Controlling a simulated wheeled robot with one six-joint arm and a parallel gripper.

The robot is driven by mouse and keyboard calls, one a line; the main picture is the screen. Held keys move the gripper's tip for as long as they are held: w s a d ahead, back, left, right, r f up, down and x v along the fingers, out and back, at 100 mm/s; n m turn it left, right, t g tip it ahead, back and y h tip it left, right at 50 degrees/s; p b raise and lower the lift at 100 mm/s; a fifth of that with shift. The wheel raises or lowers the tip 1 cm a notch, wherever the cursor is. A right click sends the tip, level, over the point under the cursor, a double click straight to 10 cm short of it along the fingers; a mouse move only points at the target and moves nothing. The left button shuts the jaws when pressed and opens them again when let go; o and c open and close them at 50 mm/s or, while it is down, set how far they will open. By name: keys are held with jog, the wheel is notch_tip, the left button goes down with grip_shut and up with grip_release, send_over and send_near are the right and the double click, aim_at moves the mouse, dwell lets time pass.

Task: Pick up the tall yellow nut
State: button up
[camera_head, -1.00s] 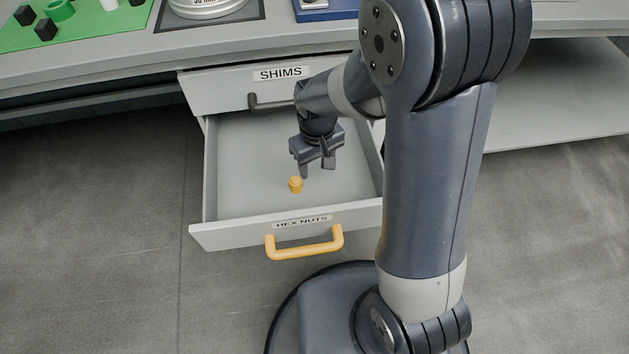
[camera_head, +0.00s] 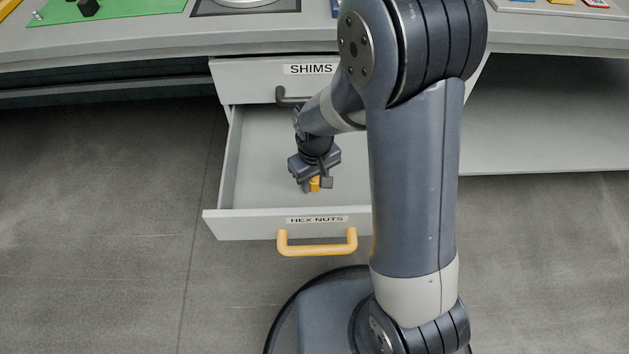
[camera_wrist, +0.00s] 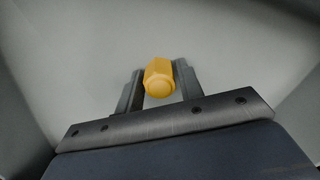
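The tall yellow nut (camera_head: 315,184) stands in the open drawer labelled HEX NUTS (camera_head: 262,160). My gripper (camera_head: 317,186) is down in the drawer with a finger on either side of the nut. In the wrist view the yellow nut (camera_wrist: 160,77) lies between the two fingers of my gripper (camera_wrist: 159,85), with a narrow gap seeming to show on at least the left side. The fingers look apart, not closed on it. Part of the nut is hidden by my gripper in the head view.
The closed SHIMS drawer (camera_head: 265,80) is just above and behind the open one. The open drawer's front has a yellow handle (camera_head: 317,249). A bench top (camera_head: 150,40) with a green mat (camera_head: 120,10) lies above. The rest of the drawer floor looks clear.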

jog(key=c, duration=0.7)
notch_tip(320, 180, up, 10)
jog(key=p, duration=0.3)
